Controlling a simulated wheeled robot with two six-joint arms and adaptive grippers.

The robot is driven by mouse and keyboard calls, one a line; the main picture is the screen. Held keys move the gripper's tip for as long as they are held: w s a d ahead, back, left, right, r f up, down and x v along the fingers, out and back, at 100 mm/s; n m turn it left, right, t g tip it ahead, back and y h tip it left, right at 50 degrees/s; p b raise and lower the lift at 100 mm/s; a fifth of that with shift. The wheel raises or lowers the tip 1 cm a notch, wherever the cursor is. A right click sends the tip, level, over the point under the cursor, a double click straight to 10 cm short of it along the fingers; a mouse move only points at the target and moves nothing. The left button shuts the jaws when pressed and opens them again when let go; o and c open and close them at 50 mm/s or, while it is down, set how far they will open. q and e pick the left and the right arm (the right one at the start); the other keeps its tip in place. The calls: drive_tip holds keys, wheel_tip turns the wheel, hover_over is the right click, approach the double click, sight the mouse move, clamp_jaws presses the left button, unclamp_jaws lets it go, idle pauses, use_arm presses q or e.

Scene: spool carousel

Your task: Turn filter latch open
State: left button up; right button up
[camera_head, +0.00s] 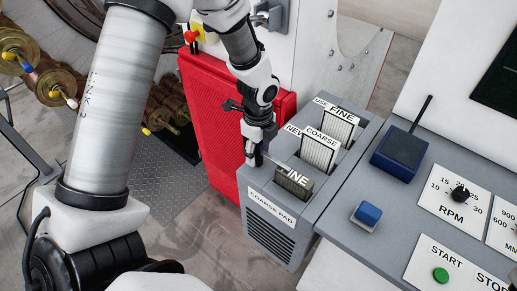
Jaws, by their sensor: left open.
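My left gripper (254,153) is open and points down at the left edge of the grey filter box (272,238), next to the red panel. I cannot tell whether the fingers touch the box. A grey latch-like fitting (271,16) is on the wall at the top; I cannot tell whether it is the filter latch, or its state. My right gripper is out of view.
Pale filters marked COARSE (318,153) and FINE (340,127) stand in the other slots. The red panel (222,125) is close left of the gripper. A blue device with an antenna (399,153) and a blue button (368,213) are on the console at right.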

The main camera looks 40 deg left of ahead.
use_arm(q)
drive_tip(key=shift+s, duration=0.15)
drive_tip(key=c, duration=0.3)
drive_tip(key=shift+a, duration=0.1)
clamp_jaws()
drive_tip(key=shift+n, duration=0.3)
drive_tip(key=n, duration=0.3)
drive_tip(key=shift+s+p, duration=0.15)
drive_tip(key=shift+p, duration=0.2)
drive_tip(key=n, duration=0.4)
drive_tip(key=shift+f+n, duration=0.1)
drive_tip(key=shift+n, duration=0.3)
drive_tip(key=n, duration=0.4)
drive_tip(key=shift+s+b, duration=0.15)
drive_tip(key=shift+b, duration=0.15)
drive_tip(key=n+b, duration=0.1)
drive_tip(key=n, duration=0.4)
drive_tip(key=shift+n, duration=0.4)
